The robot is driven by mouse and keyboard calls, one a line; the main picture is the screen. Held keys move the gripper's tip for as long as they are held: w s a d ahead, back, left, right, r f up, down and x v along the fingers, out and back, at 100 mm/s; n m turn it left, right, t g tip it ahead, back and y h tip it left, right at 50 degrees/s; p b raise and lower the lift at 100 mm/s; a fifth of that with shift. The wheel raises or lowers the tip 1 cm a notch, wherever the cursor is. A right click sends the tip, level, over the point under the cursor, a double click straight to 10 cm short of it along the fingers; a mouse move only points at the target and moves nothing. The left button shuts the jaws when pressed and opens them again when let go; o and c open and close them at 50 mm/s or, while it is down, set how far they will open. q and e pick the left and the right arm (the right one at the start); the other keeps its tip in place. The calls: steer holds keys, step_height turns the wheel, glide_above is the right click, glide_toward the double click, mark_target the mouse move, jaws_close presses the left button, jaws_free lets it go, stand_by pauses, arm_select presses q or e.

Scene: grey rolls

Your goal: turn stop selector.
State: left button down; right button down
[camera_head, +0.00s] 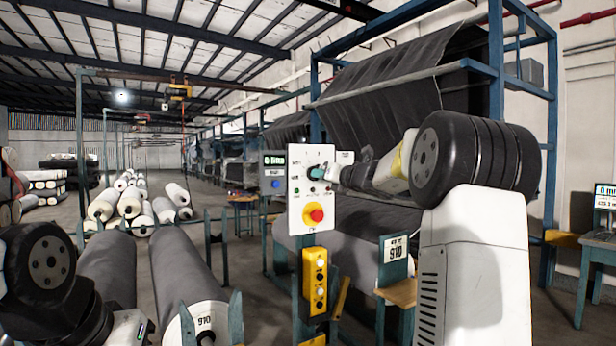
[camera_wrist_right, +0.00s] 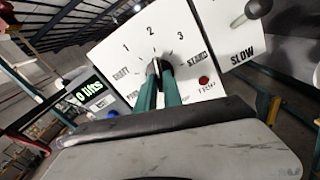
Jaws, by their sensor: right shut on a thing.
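The white control panel (camera_head: 297,228) stands on a post near the middle of the head view. Its stop selector (camera_wrist_right: 157,66) is a small dark knob, seen in the right wrist view amid the marks 1, 2 and 3. My right gripper (camera_head: 318,172) reaches in from the right to the panel's upper part. In the wrist view its green fingers (camera_wrist_right: 161,74) are shut on the selector and hide most of it. My left arm shows at the lower left of the head view; its gripper fingers are out of sight.
A red mushroom button (camera_head: 316,215) sits below the selector, above a yellow button box (camera_head: 315,281). A grey display box (camera_head: 274,176) is left of the panel. A grey roll (camera_head: 178,270) lies in front, left of the post. A blue frame (camera_head: 496,90) stands behind.

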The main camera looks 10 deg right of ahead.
stand_by(0.5)
steer(key=c, duration=1.5)
jaws_free()
steer(key=shift+s+d, duration=0.1)
steer(key=shift+s, duration=0.05)
steer(key=v, duration=0.7)
steer(key=shift+s, duration=0.25)
